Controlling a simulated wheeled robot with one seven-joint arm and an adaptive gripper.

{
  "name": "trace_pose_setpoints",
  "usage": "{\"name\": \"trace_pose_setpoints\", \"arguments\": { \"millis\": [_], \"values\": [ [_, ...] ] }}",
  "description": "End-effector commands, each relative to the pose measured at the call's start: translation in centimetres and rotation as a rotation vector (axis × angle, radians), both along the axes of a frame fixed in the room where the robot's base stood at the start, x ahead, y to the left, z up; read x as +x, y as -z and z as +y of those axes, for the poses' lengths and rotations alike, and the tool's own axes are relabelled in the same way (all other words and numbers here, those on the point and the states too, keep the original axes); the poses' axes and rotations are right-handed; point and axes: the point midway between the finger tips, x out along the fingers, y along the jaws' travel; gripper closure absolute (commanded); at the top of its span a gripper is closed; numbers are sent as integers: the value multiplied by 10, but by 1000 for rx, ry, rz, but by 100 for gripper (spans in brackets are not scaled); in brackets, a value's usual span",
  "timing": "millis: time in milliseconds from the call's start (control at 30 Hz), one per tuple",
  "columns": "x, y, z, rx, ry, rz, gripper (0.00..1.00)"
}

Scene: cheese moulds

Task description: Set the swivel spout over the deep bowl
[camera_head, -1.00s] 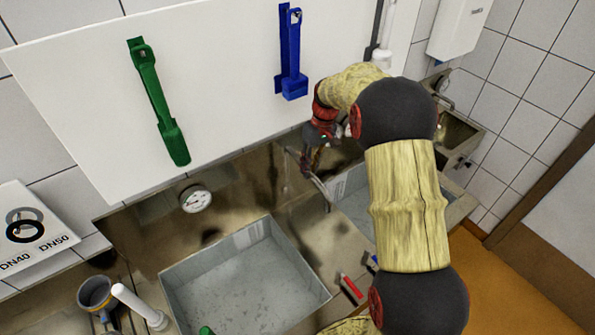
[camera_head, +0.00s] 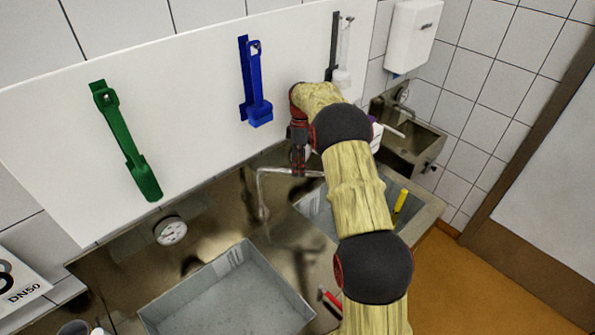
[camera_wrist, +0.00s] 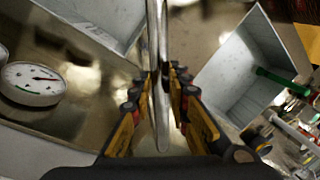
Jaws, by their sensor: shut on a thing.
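The swivel spout (camera_head: 275,171) is a thin metal pipe. It rises from the steel sink top and bends to run right, its far end at the back of the right basin. My gripper (camera_head: 300,168) is shut on its horizontal part; in the wrist view the pipe (camera_wrist: 160,110) runs between my fingers (camera_wrist: 158,105). Two grey rectangular basins show: one at front centre (camera_head: 160,318) and one at right (camera_head: 317,207), partly hidden by my arm. I cannot tell which is the deep bowl.
A round gauge (camera_head: 171,230) sits at the back left of the sink. Green (camera_head: 125,140) and blue (camera_head: 254,85) holders hang on the white panel behind. A red-ended tool (camera_head: 329,300) lies between the basins. A small hand sink (camera_head: 405,150) stands at back right.

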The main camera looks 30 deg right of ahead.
Motion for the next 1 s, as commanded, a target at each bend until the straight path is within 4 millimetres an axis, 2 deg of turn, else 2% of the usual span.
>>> {"name": "trace_pose_setpoints", "arguments": {
  "millis": [200, 633, 667, 1000],
  "values": [
    [6, -1, -4, 0, -39, -3, 100],
    [7, -1, -4, 0, -46, -4, 100],
    [7, -1, -4, 0, -46, -4, 81],
    [7, 0, -4, 0, -47, -1, 64]
  ]
}}
